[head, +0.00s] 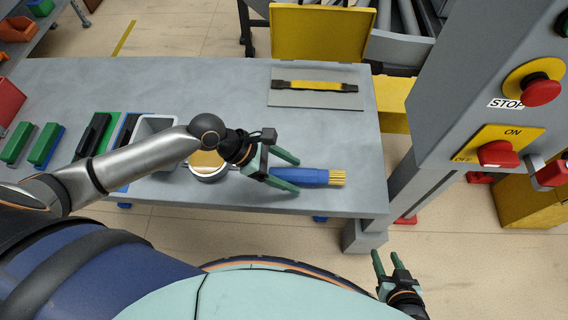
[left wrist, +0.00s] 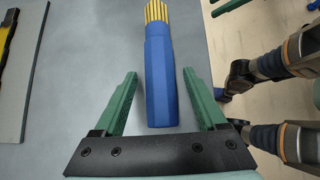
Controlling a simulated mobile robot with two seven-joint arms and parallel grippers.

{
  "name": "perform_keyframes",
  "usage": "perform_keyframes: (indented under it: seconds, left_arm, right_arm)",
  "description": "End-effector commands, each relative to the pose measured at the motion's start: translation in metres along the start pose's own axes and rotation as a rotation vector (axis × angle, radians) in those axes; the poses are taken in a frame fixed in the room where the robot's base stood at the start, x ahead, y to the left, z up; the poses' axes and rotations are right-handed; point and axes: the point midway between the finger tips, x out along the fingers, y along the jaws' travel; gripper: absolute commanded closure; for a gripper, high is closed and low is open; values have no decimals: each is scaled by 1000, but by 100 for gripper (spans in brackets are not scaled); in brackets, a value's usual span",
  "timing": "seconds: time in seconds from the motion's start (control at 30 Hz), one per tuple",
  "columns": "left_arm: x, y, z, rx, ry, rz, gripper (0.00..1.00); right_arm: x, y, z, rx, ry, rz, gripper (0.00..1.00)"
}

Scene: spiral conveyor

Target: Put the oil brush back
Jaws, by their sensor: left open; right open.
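The oil brush (head: 312,177) lies on the grey table, with a blue handle and yellow bristles pointing right in the head view. In the left wrist view the brush (left wrist: 161,75) lies between the fingers, its handle end nearest the gripper and its bristles at the top edge. My left gripper (head: 296,173) is open at the handle end, with a finger on either side and gaps to both. My right gripper (head: 387,262) is open and empty, low at the right, off the table's front edge. Part of the handle end is hidden by a finger in the head view.
A round tin (head: 208,173) stands behind my left wrist, beside a grey bin (head: 157,126). A grey plate (head: 316,98) with a yellow-and-black tool lies at the back. A control cabinet (head: 450,90) with red buttons stands right of the table (head: 235,90).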

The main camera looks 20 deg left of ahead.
Motion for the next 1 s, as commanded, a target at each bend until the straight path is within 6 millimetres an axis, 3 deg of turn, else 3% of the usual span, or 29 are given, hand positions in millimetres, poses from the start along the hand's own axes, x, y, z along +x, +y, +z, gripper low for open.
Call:
perform_keyframes:
  seconds: [0.27,0.3,0.6,0.8,1.0]
  left_arm:
    - [4,1,-6,3,0,2,26]
    - [-14,2,-2,1,4,4,26]
    - [-84,0,4,1,6,0,26]
    - [-112,0,5,0,3,0,26]
    - [-123,0,6,0,0,-1,26]
  right_arm:
    - [19,2,21,0,0,0,53]
    - [13,1,16,0,-4,0,53]
    - [8,1,8,0,2,0,53]
    - [8,1,7,0,2,0,53]
    - [7,1,7,0,2,0,53]
